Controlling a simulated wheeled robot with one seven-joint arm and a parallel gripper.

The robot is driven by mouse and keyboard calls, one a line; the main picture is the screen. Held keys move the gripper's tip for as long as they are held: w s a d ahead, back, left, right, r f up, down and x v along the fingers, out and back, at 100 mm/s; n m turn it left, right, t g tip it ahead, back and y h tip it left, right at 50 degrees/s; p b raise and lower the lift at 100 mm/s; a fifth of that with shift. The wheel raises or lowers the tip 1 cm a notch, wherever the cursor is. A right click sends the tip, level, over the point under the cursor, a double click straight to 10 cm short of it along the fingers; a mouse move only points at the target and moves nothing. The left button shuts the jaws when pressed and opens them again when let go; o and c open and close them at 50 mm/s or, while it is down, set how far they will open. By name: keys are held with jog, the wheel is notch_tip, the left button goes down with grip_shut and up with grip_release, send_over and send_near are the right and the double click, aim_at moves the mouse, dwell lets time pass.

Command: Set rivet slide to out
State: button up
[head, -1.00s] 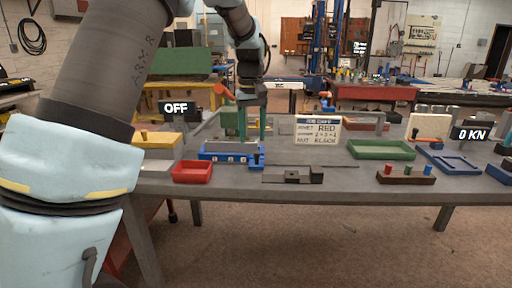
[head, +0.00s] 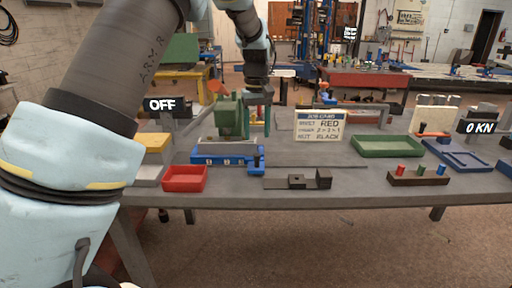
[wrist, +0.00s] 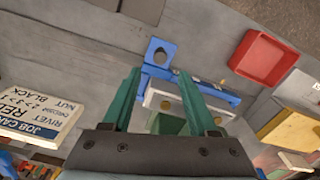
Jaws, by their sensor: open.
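No label marks the rivet slide, so I cannot tell for certain which part it is. A dark flat rail (head: 275,184) with two dark blocks (head: 323,178) lies near the bench's front edge. Left of it is a blue fixture (head: 212,160) with white marks and a blue upright knob (head: 257,161); the wrist view shows the fixture (wrist: 160,78) with a holed pale bar (wrist: 172,103). My gripper (head: 257,134) is open and empty, its green fingers apart above and behind the fixture. In the wrist view the gripper (wrist: 157,78) spans part of it.
A red tray (head: 184,178) and yellow block (head: 153,142) stand left. A job card (head: 319,127) stands behind the rail. A green tray (head: 387,146), a peg block (head: 418,180) and a blue frame (head: 462,157) are right.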

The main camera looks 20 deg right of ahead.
aim_at(257, 154)
notch_tip(257, 154, down, 7)
jog(key=shift+r+p, duration=0.1)
jog(key=shift+p, duration=0.6)
grip_shut()
dwell(1.0)
